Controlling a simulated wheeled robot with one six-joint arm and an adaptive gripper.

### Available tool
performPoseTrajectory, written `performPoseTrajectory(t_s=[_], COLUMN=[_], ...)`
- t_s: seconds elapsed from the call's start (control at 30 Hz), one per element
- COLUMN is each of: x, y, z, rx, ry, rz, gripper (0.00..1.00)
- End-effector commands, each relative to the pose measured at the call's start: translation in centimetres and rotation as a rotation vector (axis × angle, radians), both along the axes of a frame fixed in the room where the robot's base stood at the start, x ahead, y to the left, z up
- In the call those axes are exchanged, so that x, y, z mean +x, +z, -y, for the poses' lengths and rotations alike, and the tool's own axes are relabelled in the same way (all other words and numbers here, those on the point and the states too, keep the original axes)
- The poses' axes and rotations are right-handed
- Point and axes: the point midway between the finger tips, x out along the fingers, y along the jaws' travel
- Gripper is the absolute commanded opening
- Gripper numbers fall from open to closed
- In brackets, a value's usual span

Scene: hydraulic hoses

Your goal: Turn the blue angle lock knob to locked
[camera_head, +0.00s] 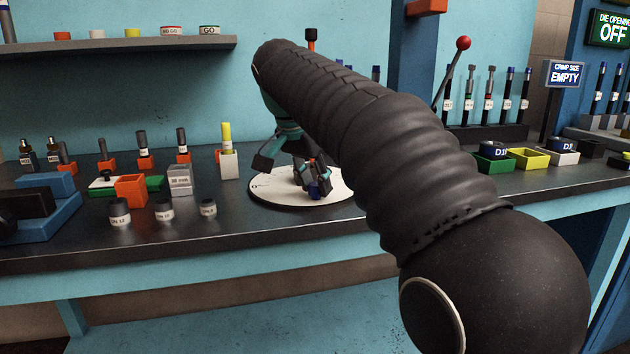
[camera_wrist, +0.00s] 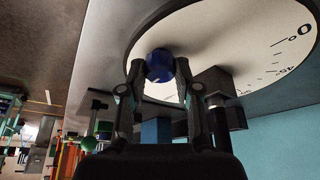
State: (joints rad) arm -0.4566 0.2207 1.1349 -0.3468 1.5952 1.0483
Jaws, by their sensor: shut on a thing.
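The blue angle lock knob (camera_wrist: 159,65) sits at the edge of a round white dial plate (camera_wrist: 225,45) with degree marks. My gripper (camera_wrist: 158,75) is shut on the knob, one finger on each side of it in the wrist view. In the head view the knob (camera_head: 317,190) shows small and dark blue below my gripper (camera_head: 314,182), near the front of the dial plate (camera_head: 275,190). My arm hides the right part of the plate in the head view. I cannot read the knob's lock position.
Left of the dial on the dark bench (camera_head: 230,235) stand a grey holder with a yellow-topped piece (camera_head: 227,150), a grey block (camera_head: 180,180), an orange bin (camera_head: 131,190) and several labelled fittings. Several coloured bins (camera_head: 526,158) stand at right. A red-knobbed lever (camera_head: 463,43) rises behind my arm.

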Motion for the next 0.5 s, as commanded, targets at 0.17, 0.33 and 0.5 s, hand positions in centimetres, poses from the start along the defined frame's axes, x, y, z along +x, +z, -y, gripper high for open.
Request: performPoseTrajectory(t_s=[0.17, 0.33, 0.5], x=[-0.01, -0.01, 0.0], y=[-0.06, -0.04, -0.03], z=[-0.04, -0.03, -0.01], rx=[0.001, 0.0, 0.0], ry=[0.0, 0.001, 0.001], rz=[-0.002, -0.001, -0.001], gripper=[0.0, 0.57, 0.57])
